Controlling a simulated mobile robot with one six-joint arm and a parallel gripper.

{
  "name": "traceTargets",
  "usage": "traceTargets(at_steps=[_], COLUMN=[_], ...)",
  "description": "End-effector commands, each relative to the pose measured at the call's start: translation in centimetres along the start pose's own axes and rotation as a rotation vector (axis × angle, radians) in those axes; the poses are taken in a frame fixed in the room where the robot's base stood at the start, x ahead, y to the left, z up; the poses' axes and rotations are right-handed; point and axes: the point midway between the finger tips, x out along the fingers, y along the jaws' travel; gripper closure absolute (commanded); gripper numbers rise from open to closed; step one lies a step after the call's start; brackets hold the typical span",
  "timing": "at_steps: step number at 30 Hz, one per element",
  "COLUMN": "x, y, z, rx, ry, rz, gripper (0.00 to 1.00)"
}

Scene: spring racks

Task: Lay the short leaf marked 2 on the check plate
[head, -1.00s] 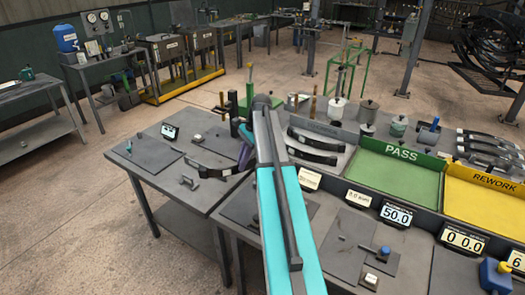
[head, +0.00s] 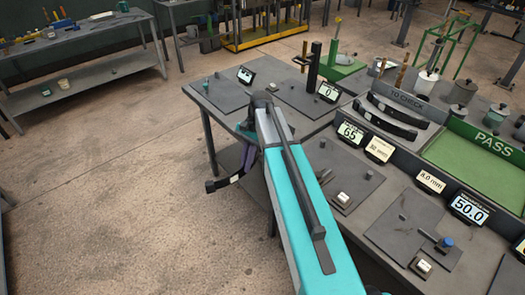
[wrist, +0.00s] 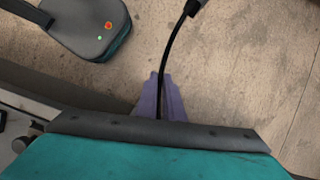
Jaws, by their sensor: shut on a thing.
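My gripper (head: 241,153), with purple fingers, is shut on a dark, slightly curved leaf (head: 225,183). The leaf hangs out past the left edge of the table, over the floor. In the wrist view the purple fingers (wrist: 160,97) hold the leaf (wrist: 174,52), seen edge-on as a thin dark strip. Grey plates lie on the table: one at the far left corner (head: 222,96), one near the display reading 0 (head: 300,97), and one by the display reading 65 (head: 335,170). I cannot tell which is the check plate.
More dark leaves (head: 395,118) lie in a rack behind the displays. A green PASS tray (head: 465,165) is at the right. A dark post (head: 313,65) stands at the back of the table. Open floor (head: 110,200) lies to the left.

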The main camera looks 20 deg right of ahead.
Motion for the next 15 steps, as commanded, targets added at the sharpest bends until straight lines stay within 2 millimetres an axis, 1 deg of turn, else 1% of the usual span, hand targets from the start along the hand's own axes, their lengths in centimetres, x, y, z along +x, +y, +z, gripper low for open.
traceTargets(at_steps=[1,3,9,15], x=[1.7,3.1,6.6,9.4], y=[-0.1,-0.3,-0.6,-0.8], z=[0.3,0.7,1.3,1.5], rx=[-0.021,-0.046,-0.095,-0.126], ry=[-0.002,-0.003,-0.007,-0.009], rz=[0.008,0.017,0.036,0.048], gripper=[1.00,1.00,1.00,1.00])
